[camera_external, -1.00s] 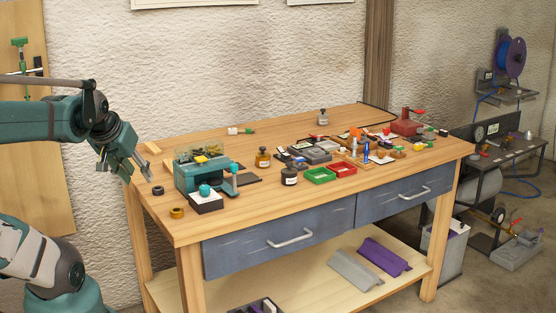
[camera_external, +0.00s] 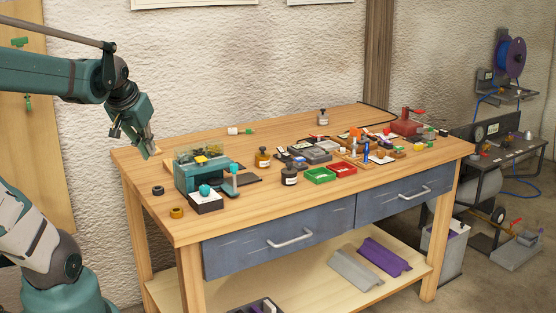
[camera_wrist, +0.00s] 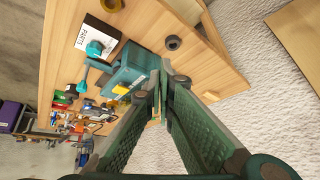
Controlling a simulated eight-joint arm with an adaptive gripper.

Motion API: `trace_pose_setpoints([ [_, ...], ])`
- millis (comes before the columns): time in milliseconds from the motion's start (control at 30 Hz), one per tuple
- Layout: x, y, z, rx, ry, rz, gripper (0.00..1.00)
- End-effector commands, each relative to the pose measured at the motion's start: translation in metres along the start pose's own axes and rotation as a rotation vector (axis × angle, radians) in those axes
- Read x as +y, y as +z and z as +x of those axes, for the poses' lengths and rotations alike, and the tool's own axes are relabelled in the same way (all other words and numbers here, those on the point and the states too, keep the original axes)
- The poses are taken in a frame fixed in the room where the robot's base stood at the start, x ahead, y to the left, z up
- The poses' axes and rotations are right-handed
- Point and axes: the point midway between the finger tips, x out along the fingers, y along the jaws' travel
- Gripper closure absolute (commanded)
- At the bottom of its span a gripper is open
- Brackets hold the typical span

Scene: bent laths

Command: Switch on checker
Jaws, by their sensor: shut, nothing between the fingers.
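A teal bench device (camera_external: 188,178) with a clear cover and a yellow part on top stands at the left end of the wooden table; it may be the checker, but no readable label confirms this. A teal lever (camera_external: 233,168) stands at its right side. The device also shows in the wrist view (camera_wrist: 128,74). My gripper (camera_external: 149,154) is shut and empty above the table's back left corner, to the left of and behind the device, touching nothing visible. Its fingertips (camera_wrist: 160,82) meet in the wrist view. No switch can be made out clearly.
Black (camera_external: 158,190) and yellow (camera_external: 177,212) rings lie near the left edge. Bottles, green (camera_external: 319,175) and red trays stand rightward. The table's back middle is mostly clear.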

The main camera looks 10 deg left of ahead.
Motion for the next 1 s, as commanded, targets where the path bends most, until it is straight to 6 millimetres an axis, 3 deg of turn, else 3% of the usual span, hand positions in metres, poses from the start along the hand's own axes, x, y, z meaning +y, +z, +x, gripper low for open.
trace_pose_setpoints([
  [467,0.011,-0.073,-0.003,-0.048,-0.01,0.097,1.0],
  [1000,0.031,-0.15,0.008,-0.101,-0.025,0.204,1.0],
])
